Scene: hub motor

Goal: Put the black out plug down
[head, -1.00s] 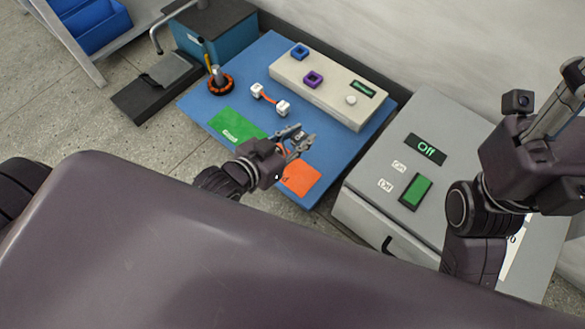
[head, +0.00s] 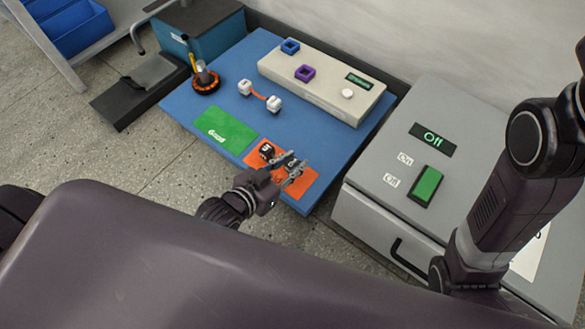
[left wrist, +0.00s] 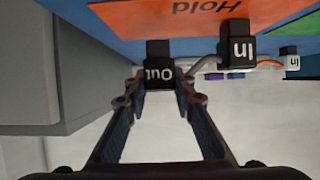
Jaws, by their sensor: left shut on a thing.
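The black out plug (left wrist: 159,74), labelled "Out", is between the fingertips of my left gripper (left wrist: 158,82) in the left wrist view, and the gripper is shut on it. In the head view my left gripper (head: 293,172) is over the orange mat (head: 306,184), labelled "Hold" in the wrist view (left wrist: 190,16). A black plug labelled "In" (left wrist: 238,48) is beside it; in the head view this in plug (head: 267,151) is at the orange mat. I cannot tell whether the out plug touches the mat. My right gripper is out of view.
On the blue table (head: 330,140) are a green mat (head: 226,129), white plugs joined by an orange cable (head: 260,96), a hub motor (head: 206,80) and a beige tester (head: 330,88). A grey cabinet with an "Off" display (head: 432,139) stands to the right.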

